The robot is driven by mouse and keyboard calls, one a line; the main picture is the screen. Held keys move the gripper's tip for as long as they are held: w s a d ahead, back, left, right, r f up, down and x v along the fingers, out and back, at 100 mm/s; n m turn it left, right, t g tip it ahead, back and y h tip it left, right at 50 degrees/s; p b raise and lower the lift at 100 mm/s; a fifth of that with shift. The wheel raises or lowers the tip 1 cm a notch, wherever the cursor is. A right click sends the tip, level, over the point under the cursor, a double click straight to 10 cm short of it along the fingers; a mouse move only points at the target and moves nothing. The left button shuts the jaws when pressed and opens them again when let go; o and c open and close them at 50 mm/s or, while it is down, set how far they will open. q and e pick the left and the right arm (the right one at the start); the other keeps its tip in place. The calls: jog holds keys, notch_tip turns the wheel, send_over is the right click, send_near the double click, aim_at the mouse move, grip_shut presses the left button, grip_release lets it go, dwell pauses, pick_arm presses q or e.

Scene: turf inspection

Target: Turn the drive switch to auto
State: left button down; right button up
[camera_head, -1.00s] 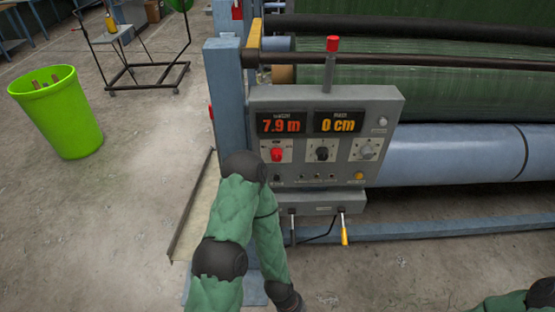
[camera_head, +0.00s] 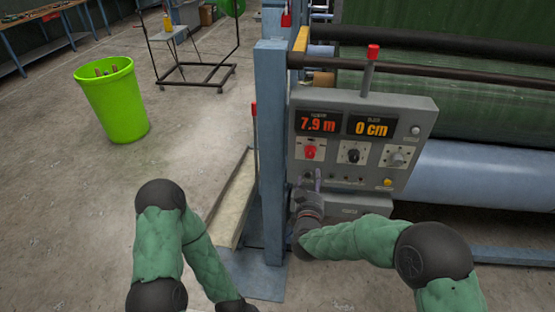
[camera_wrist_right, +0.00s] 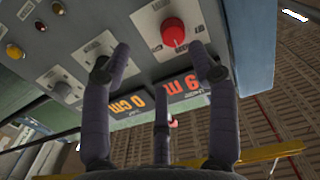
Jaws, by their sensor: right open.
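The grey control panel (camera_head: 345,178) carries a red knob (camera_head: 310,152), a black knob (camera_head: 353,155) and a grey knob (camera_head: 397,158) in a row below two lit displays. Their labels are too small to read, so I cannot tell which is the drive switch. My right gripper (camera_head: 312,181) is in front of the panel's lower left part, below the red knob. In the right wrist view the open fingers of that gripper (camera_wrist_right: 166,62) point at the panel, with the red knob (camera_wrist_right: 172,32) between and beyond them, apparently untouched. My left gripper is out of view.
A blue post (camera_head: 271,150) stands just left of the panel. A red-topped lever (camera_head: 371,70) rises behind it, and dark rollers (camera_head: 440,66) lie beyond. A green bin (camera_head: 113,105) stands on the open floor at left.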

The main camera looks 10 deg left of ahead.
aim_at(310, 157)
jog(key=w, duration=0.3)
jog(key=w+a+r+b, duration=0.1)
jog(key=w, duration=0.3)
jog(key=w+b, duration=0.1)
jog(key=w, duration=0.3)
jog(key=shift+a+r, duration=0.15)
jog(key=shift+s, duration=0.1)
jog(key=c, duration=1.1)
